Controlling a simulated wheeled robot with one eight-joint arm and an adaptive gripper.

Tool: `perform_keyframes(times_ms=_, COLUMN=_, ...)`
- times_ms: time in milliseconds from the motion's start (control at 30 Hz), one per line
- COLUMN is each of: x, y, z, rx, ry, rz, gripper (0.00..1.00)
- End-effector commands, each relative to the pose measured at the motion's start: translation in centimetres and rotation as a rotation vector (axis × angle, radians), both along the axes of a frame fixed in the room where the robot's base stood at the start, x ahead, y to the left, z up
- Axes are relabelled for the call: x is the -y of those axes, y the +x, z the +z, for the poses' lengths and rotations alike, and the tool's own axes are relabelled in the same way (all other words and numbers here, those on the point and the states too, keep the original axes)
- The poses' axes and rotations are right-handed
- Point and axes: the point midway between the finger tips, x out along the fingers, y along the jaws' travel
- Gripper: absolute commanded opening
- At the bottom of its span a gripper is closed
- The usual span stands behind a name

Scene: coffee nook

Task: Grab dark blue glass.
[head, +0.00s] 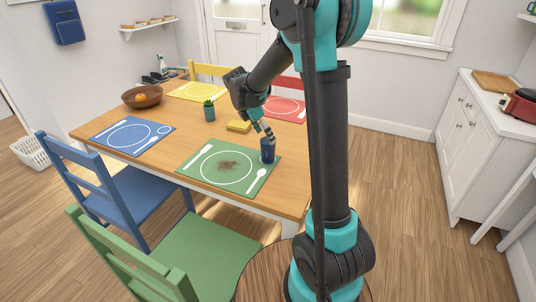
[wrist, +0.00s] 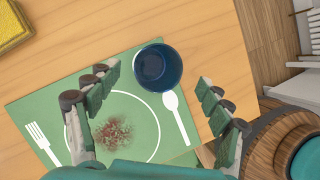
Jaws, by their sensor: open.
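The dark blue glass (head: 268,150) stands upright on the green placemat (head: 215,181) near its right corner. In the wrist view the glass (wrist: 157,67) is seen from above, empty, at the placemat's upper right corner. My gripper (head: 262,130) is just above and beside the glass in the head view. In the wrist view my gripper (wrist: 160,80) is open, with one finger on each side of the glass and a gap on both sides. The glass is not gripped.
A brown stain (wrist: 114,131) marks the green placemat. A blue placemat (head: 128,140), a brown bowl (head: 142,97) and chairs surround the table area. The table's right edge is close to the glass.

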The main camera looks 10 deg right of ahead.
Motion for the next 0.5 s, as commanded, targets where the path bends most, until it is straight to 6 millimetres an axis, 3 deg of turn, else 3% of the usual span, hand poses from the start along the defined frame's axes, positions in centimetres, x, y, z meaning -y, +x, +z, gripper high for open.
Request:
perform_keyframes(times_ms=300, x=1.4, y=0.5, z=-4.0, rx=0.001, ry=0.0, rz=-0.002, gripper=0.8)
perform_keyframes(times_ms=500, x=1.6, y=0.6, z=-4.6, rx=0.0, ry=0.0, rz=-0.001, gripper=0.8)
